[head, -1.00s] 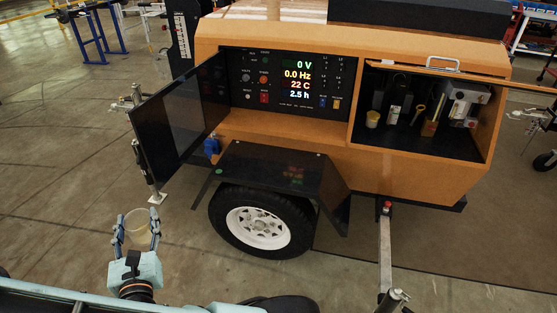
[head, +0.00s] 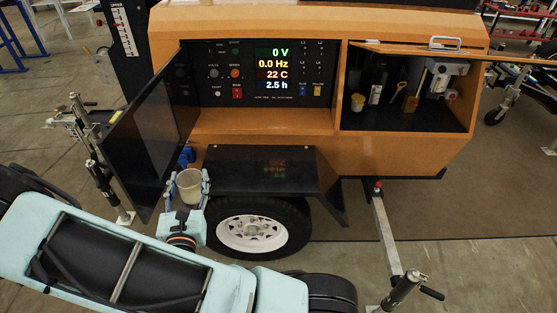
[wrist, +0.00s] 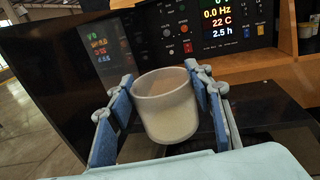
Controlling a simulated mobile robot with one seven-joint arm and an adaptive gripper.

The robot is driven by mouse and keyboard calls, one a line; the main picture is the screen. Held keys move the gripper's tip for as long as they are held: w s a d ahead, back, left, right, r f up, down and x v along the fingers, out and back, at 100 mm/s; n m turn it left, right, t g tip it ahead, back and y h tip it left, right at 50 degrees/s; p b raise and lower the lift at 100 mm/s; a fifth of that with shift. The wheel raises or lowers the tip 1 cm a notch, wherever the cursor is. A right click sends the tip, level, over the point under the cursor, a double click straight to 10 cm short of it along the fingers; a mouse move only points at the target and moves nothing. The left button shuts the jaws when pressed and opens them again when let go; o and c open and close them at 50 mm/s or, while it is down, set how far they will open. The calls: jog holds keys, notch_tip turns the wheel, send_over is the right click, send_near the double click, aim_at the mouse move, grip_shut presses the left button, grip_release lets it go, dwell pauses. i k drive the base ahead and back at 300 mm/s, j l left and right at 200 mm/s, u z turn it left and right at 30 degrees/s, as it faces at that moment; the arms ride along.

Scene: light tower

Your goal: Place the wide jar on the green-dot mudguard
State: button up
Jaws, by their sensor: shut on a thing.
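The wide jar (head: 190,187) is a translucent, open-topped cup with pale contents in its lower part. My gripper (head: 189,175) is shut on it from both sides and holds it roughly upright. The wrist view shows the jar (wrist: 166,108) between the two blue fingers. The black mudguard (head: 262,182) is a flat-topped cover over the trailer's white-rimmed wheel. The jar is at the mudguard's left end, overlapping its edge in the head view; I cannot tell whether they touch.
The open black panel door (head: 150,135) stands close to the left of my gripper. The lit control panel (head: 270,75) is above the mudguard. An open compartment (head: 440,115) at the right holds a small yellow-lidded jar (head: 357,102) and tools. The mudguard's middle and right are clear.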

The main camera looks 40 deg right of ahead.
aim_at(259, 166)
jog(key=i+z, duration=0.25)
jog(key=z, duration=0.2)
jog(key=i+j+z, duration=0.1)
jog(key=i+z, duration=0.2)
jog(key=z, duration=0.15)
